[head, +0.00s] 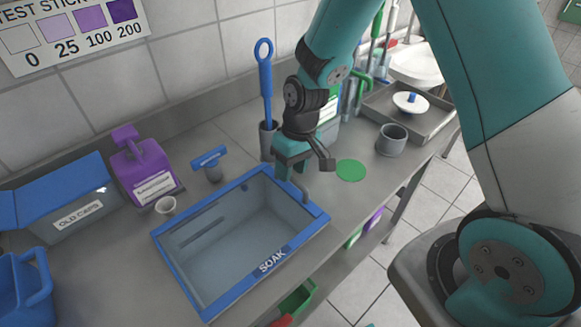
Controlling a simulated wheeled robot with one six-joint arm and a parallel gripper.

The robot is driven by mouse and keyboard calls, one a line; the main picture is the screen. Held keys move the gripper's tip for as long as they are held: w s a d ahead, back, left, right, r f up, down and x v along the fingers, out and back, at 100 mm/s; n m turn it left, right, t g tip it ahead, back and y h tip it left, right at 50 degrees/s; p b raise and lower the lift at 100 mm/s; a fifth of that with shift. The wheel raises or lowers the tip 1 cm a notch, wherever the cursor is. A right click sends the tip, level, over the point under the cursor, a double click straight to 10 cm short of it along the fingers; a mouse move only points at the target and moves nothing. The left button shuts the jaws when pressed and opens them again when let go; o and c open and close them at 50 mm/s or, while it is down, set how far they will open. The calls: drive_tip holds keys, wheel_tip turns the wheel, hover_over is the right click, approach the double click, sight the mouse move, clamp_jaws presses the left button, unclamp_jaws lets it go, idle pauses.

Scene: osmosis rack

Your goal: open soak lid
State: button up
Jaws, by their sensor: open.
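The soak tub (166,251) stands on the grey counter, a grey-blue box with a blue rim and the label SOAK on its front right edge. I look down into its interior, which looks empty. No separate lid shows clearly; I cannot tell whether a clear panel lies within the blue rim. My gripper (295,186) points down at the tub's back right corner, its jaws apart and nothing seen between them. One finger overlaps the rim in the picture; I cannot tell whether it touches.
Behind the tub stand a blue-handled tool (266,82) in a holder and a blue-topped grey piece (210,161). A purple container (147,170), small cup (166,205) and OLD CAPS box (83,218) stand left. A green disc (351,170), grey cup (392,139) and tray (437,117) lie right.

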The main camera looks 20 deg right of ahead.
drive_tip(key=shift+a+f, duration=0.1)
drive_tip(key=shift+f, duration=0.25)
clamp_jaws()
